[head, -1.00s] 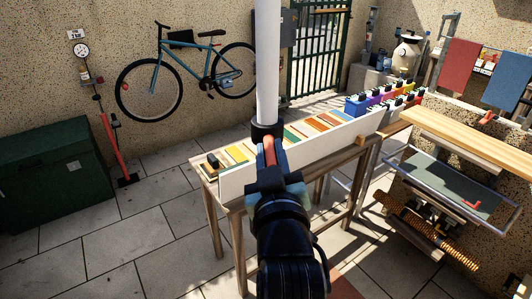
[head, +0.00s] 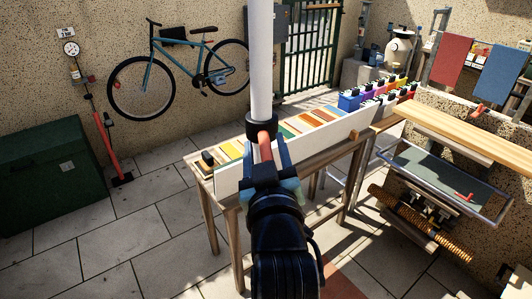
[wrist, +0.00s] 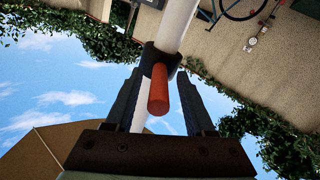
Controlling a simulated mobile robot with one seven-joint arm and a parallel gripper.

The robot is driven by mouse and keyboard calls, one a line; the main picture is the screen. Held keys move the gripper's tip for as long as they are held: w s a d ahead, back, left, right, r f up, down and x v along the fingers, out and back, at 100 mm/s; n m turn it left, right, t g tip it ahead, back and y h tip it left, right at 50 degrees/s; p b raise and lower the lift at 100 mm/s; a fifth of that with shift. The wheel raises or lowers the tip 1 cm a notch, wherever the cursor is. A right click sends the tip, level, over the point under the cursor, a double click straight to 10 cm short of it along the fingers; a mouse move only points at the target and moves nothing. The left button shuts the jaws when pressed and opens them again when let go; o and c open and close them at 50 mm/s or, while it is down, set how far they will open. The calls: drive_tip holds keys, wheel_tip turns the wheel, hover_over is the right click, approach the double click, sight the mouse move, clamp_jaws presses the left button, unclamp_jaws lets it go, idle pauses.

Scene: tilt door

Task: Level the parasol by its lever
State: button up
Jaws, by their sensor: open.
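The parasol's white pole (head: 260,60) rises upright in the head view, with a black collar (head: 262,127) around it. A short red-orange lever (head: 265,148) sticks out from the collar towards me. My gripper (head: 265,160) is open just in front of the collar, one finger on each side of the lever. In the wrist view, which is turned over, the lever (wrist: 158,92) lies between the two dark fingers of my gripper (wrist: 160,78), with gaps on both sides. A brown panel (wrist: 40,155), perhaps the canopy, shows at lower left there. The canopy is outside the head view.
A wooden table with a white board (head: 300,150) and coloured strips stands behind my gripper. Paved floor (head: 150,240) is clear at left.

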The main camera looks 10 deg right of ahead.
drive_tip(key=shift+s+f, duration=0.1)
drive_tip(key=shift+s, duration=0.5)
drive_tip(key=s+a+p, duration=0.1)
drive_tip(key=s+p, duration=0.3)
drive_tip(key=s, duration=0.7)
drive_tip(key=shift+s, duration=0.3)
drive_tip(key=s+a+r+t, duration=0.1)
drive_tip(key=a+r+t, duration=0.1)
drive_tip(key=r, duration=0.9)
drive_tip(key=s+a+r+m+t, duration=0.1)
drive_tip(key=r+t, duration=0.3)
drive_tip(key=r, duration=0.8)
drive_tip(key=s+a+r+m+t+y, duration=0.1)
drive_tip(key=a+r+t, duration=0.2)
drive_tip(key=r, duration=0.9)
drive_tip(key=shift+s+r, duration=0.15)
drive_tip(key=shift+s, duration=0.05)
